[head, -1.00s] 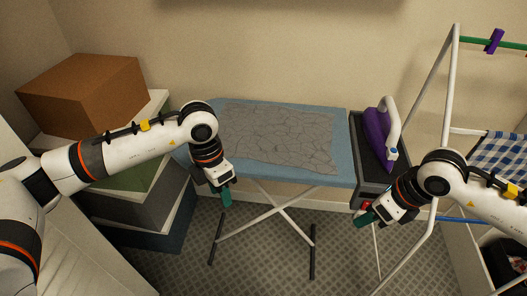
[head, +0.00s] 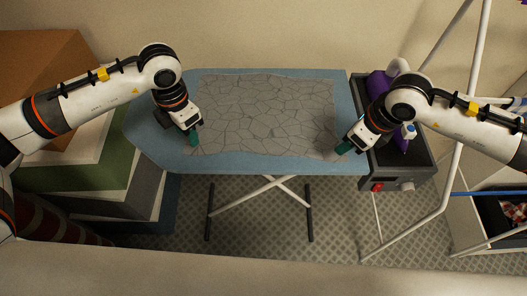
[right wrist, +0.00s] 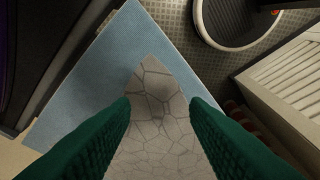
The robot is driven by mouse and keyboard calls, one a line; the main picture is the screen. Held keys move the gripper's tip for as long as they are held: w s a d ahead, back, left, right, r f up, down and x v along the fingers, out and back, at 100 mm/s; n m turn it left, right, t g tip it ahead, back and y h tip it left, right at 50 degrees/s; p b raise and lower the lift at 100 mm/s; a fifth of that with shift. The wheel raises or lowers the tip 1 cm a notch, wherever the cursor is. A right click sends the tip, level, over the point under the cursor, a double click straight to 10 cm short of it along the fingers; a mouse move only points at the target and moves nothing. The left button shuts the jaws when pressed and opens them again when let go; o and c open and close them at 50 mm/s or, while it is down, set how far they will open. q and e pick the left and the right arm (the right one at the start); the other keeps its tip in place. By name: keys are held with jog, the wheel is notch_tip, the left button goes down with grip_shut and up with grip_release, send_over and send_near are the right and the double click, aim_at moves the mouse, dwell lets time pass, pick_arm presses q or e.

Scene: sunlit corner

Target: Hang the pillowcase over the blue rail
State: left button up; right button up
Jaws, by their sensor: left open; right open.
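The pillowcase (head: 265,112), grey with a dark crack-like pattern, lies flat on the blue ironing board (head: 240,168). My left gripper (head: 193,141) is open at the pillowcase's near left corner. My right gripper (head: 343,148) is open at its near right corner. In the right wrist view the pillowcase (right wrist: 157,85) runs between the spread green fingers of my right gripper (right wrist: 160,104), its corner pointing away from them. Whether the fingers touch the cloth is unclear. The blue rail (head: 490,193) is low on the white drying rack at the right.
The purple iron (head: 378,84) stands on a dark rest (head: 415,165) at the board's right end, close behind my right gripper. The white rack frame (head: 452,180) rises to the right. Boxes (head: 75,180) are stacked at the left, and a basket (head: 500,215) stands below the rail.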

aim_at(194, 151)
pick_arm(q)
jog(key=f, duration=0.5)
jog(key=shift+w+a, duration=0.1)
jog(key=shift+w, duration=0.1)
pick_arm(e)
jog(key=x, duration=0.3)
jog(key=d+x, duration=0.1)
jog(key=x, duration=0.1)
jog(key=shift+s+f, duration=0.1)
jog(key=shift+s, duration=0.15)
pick_arm(q)
jog(key=shift+s+f, duration=0.1)
jog(key=shift+f, duration=0.2)
pick_arm(e)
jog(key=shift+s+f, duration=0.15)
jog(key=shift+f, duration=0.15)
pick_arm(q)
jog(key=shift+f, duration=0.15)
pick_arm(e)
jog(key=shift+f, duration=0.15)
pick_arm(q)
grip_shut()
pick_arm(e)
jog(key=shift+f, duration=0.1)
grip_shut()
